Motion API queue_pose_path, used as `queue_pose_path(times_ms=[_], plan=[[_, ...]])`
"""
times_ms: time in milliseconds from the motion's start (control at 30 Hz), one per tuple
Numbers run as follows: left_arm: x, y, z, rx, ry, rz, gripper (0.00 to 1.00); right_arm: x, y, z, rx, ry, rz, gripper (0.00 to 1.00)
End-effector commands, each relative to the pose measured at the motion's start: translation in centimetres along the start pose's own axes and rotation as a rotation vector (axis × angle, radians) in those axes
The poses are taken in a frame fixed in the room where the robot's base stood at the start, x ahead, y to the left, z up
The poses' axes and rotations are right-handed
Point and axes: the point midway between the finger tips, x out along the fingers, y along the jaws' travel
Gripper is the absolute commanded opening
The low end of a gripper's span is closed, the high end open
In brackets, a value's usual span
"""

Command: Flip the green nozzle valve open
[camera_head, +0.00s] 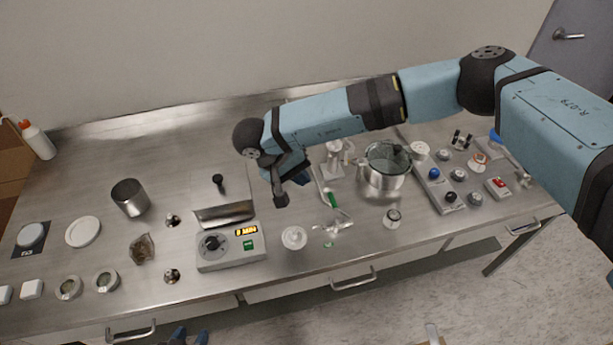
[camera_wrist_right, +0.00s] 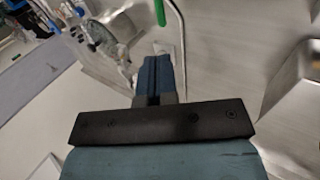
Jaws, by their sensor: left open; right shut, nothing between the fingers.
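The green nozzle valve (camera_head: 331,199) is a small green bar on thin white tubing, lying to the right of my right gripper (camera_head: 302,179) in the head view. A green bar also shows at the top of the right wrist view (camera_wrist_right: 159,12), just beyond the fingertips. The right gripper's blue fingers (camera_wrist_right: 158,62) are shut together with nothing between them, apart from the green bar. A clear glass piece (camera_head: 334,227) lies just in front of the valve. My left gripper (camera_head: 189,336) shows only as two blue fingertips, spread apart, at the bottom edge.
A clear-lidded pot (camera_head: 384,170) stands right of the valve, beside a control panel (camera_head: 435,188) with knobs. A hotplate with an orange display (camera_head: 231,246) is at left. A white stand (camera_head: 333,160) rises behind the valve. The back-left tabletop is mostly clear.

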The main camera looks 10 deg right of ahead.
Motion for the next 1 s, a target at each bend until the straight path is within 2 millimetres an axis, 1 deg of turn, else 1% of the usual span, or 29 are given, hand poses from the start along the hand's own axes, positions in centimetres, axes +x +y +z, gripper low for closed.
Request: queue_pose_path(times_ms=[33, 300, 500, 700, 1000], plan=[[-0.3, 0.0, -0.4, 0.000, 0.000, 0.000, 0.43, 0.9, 0.2, 0.0, 0.001, -0.005, 0.001, 0.00], [-1.1, -0.1, -1.7, 0.001, 0.002, -0.004, 0.43, 6.8, 0.2, 0.1, 0.002, -0.005, 0.001, 0.00], [-1.7, -0.5, -2.4, 0.002, 0.005, -0.013, 0.43, 10.0, 0.1, 0.1, 0.001, -0.003, 0.000, 0.00], [-1.9, -0.6, -2.5, 0.001, 0.003, -0.016, 0.43, 11.4, 0.0, 0.0, 0.000, -0.001, -0.001, 0.00], [-1.8, -0.4, -2.4, -0.001, 0.000, -0.014, 0.43, 11.6, 0.0, 0.0, 0.001, 0.000, -0.001, 0.00]])
